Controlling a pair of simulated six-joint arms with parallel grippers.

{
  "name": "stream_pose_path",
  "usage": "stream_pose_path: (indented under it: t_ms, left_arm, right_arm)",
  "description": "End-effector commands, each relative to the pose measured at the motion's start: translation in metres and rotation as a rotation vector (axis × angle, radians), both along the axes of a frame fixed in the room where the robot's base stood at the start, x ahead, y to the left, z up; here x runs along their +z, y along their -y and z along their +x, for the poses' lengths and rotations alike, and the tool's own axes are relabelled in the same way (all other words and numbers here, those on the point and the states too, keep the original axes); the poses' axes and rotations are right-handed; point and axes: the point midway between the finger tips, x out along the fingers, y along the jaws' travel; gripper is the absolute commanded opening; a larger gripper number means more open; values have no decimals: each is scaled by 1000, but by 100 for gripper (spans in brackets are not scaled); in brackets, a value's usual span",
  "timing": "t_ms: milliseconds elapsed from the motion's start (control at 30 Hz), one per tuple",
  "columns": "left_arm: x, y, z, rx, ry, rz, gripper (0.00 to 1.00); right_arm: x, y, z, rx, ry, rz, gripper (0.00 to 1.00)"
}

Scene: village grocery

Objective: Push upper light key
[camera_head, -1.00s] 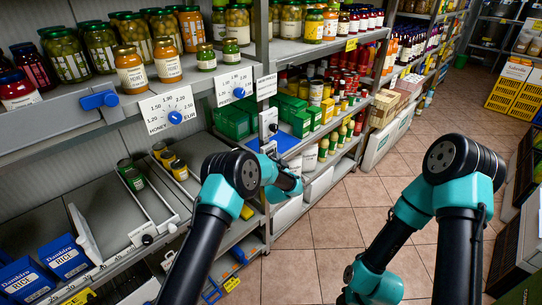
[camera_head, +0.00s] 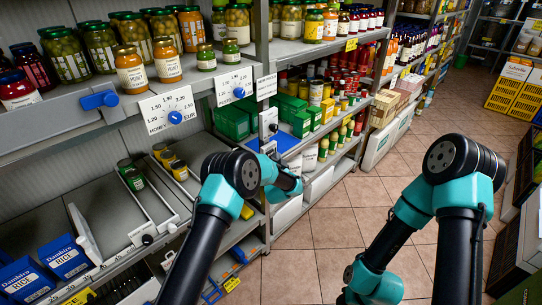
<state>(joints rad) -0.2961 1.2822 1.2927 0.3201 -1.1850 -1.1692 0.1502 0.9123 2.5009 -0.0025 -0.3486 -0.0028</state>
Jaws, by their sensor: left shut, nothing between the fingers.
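A pale switch plate (camera_head: 267,119) with a small dark knob is on the shelf upright, below the hanging label. A second pale piece (camera_head: 269,148) sits just under it. They look like an upper and a lower key, but are too small to read clearly. My left arm reaches in from the bottom, and its dark end with the shut left gripper (camera_head: 296,184) is below and right of the plates, apart from them in the picture. The fingertips are hard to make out. My right arm (camera_head: 450,185) bends down at the right, and its gripper is out of view.
Shelves with jars (camera_head: 130,68) and price dials (camera_head: 176,117) fill the left. Green boxes (camera_head: 232,121) stand beside the plates. Blue rice boxes (camera_head: 62,256) are at lower left. The tiled floor (camera_head: 325,225) is clear between my arms.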

Motion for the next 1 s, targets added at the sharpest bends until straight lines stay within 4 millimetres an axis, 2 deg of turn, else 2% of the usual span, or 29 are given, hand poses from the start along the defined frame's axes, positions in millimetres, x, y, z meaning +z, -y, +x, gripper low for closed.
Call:
stream_pose_path:
  t_ms: [1000]
  left_arm:
    - [0, -7, 6, 0, 0, 0, 0]
  right_arm:
    - [0, 0, 0, 0, 0, 0, 43]
